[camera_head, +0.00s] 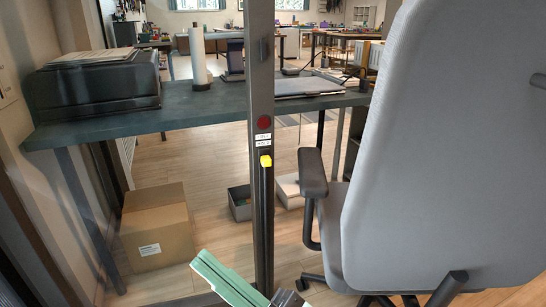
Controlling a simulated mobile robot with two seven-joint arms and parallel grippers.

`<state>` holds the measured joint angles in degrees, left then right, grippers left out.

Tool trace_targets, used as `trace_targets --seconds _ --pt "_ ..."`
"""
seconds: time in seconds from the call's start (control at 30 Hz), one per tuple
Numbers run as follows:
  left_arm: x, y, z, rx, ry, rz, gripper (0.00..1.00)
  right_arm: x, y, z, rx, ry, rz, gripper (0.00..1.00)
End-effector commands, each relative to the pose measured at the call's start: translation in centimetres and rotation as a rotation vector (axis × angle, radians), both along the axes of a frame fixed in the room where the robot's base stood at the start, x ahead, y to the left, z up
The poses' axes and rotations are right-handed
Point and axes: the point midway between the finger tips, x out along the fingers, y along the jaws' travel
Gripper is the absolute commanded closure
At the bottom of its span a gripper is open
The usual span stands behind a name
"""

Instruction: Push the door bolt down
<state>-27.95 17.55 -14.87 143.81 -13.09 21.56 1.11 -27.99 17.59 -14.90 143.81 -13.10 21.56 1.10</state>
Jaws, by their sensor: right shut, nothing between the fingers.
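The door bolt shows as a yellow knob (265,160) at the top of a dark vertical strip on the grey door post (260,60). Above the knob are two small white labels (263,137) and a red round disc (264,122). My right gripper (290,297) is at the bottom edge, well below the yellow knob and apart from it. Its pale green body is cut off by the frame, and its dark fingers are shut and empty. My left gripper does not show.
A grey office chair (440,150) fills the right side, its armrest (312,172) close to the post. Behind is a dark desk (205,103) with a printer (95,85). A cardboard box (157,235) stands on the floor at left. Space just left of the post is clear.

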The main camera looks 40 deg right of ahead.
Motion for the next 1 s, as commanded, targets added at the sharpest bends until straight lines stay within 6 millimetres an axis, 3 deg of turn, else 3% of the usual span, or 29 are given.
trace_targets --seconds 0.47,0.57,0.63,0.77,0.9,1.0 --pt "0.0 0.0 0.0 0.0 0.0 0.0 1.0 0.0 0.0 0.0 0.001 -0.001 0.0 1.0" --pt "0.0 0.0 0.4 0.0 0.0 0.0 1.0 1.0 -0.4 -0.2 -0.002 0.009 -0.018 1.0" --pt "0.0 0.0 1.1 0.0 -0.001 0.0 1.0 2.9 -1.4 -0.7 -0.008 0.032 -0.056 1.0" --pt "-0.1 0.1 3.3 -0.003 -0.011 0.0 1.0 8.8 -5.7 -2.6 -0.001 0.113 -0.183 1.0" --pt "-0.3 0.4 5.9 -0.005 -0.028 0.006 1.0 15.5 -13.4 -5.2 0.072 0.235 -0.356 1.0" --pt "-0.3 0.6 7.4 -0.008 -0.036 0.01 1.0 18.6 -18.7 -7.3 0.153 0.318 -0.461 1.0"
